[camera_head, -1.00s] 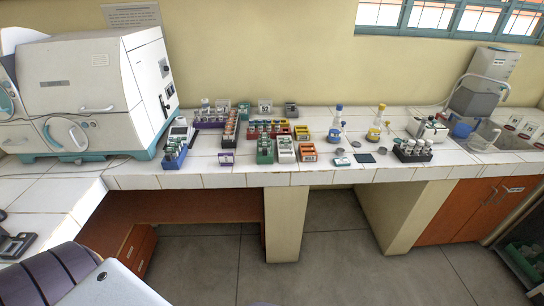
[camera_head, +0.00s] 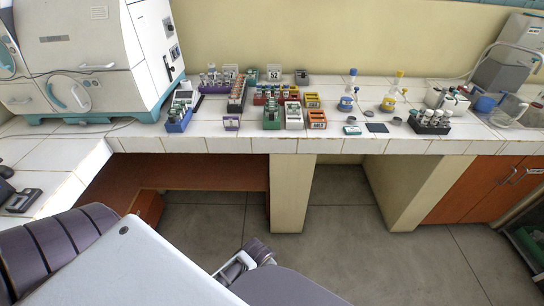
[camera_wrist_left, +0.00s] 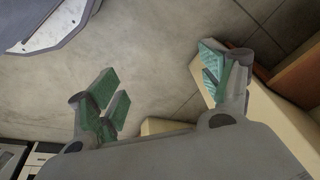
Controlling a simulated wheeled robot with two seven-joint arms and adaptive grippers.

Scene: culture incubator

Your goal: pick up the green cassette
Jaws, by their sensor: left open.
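Several green items stand on the white tiled counter in the head view. A small teal-green flat piece (camera_head: 352,130) lies near the front edge, right of centre. A green rack (camera_head: 271,117) with light-topped contents stands left of it, and another green block (camera_head: 273,74) is at the back. I cannot tell which of these is the green cassette. My left gripper (camera_wrist_left: 163,88) is open and empty in the left wrist view, its green-padded fingers wide apart above the floor. It is away from the counter items. My right gripper is not in view.
The counter (camera_head: 215,143) also holds orange racks (camera_head: 317,119), a blue rack (camera_head: 178,121), a dark vial rack (camera_head: 430,126) and two bottles. A large white machine (camera_head: 95,60) is at the left. A beige pillar (camera_head: 291,192) supports the counter. Open floor lies below.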

